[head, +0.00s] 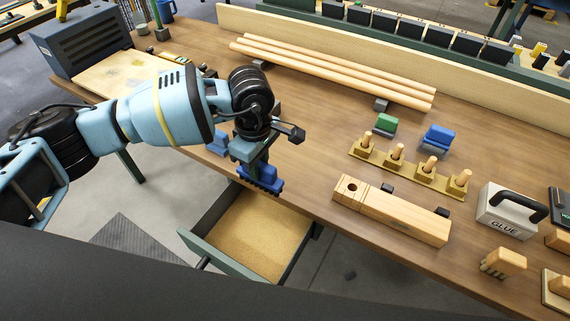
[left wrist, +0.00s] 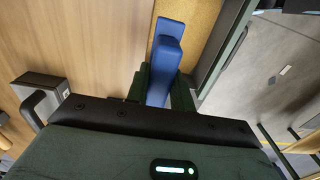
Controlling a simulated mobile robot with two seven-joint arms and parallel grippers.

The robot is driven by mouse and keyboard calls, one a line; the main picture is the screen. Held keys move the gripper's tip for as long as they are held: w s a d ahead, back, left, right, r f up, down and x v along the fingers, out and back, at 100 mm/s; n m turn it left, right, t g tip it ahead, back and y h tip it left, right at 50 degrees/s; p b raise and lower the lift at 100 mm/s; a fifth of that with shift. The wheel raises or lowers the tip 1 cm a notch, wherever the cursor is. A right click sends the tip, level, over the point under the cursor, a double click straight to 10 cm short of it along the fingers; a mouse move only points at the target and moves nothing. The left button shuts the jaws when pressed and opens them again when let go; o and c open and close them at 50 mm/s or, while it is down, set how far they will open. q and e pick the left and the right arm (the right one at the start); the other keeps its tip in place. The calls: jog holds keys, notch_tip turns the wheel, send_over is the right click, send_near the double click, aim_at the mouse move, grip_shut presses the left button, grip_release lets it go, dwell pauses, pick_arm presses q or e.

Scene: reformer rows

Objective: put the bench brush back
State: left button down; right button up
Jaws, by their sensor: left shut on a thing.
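My left gripper (head: 258,158) is shut on a blue brush-like thing, which I take as the bench brush (head: 264,180). It has a blue body and a darker toothed underside. It hangs at the bench's front edge, close to the back of an open drawer (head: 203,250). In the left wrist view the blue handle (left wrist: 166,50) stands out between the dark fingers (left wrist: 167,85), with the drawer's tan floor (left wrist: 192,22) beyond it. I cannot tell whether it touches the bench. My right gripper is not in view.
The drawer's cork-coloured floor (head: 262,225) looks bare. Another blue piece (head: 218,143) stands left of my gripper. A green block (head: 385,124), a blue block (head: 437,138), a peg rack (head: 413,174), a wooden block (head: 390,210) and a GLUE box (head: 505,212) stand to the right. Long dowels (head: 335,72) lie behind.

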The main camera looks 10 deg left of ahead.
pick_arm(q)
jog(key=s+a+r+m, duration=0.3)
jog(key=s+a+m, duration=0.4)
jog(key=m, duration=0.7)
jog(key=shift+s+a+r, duration=0.3)
jog(key=shift+s+a, duration=0.1)
jog(key=shift+s, duration=0.6)
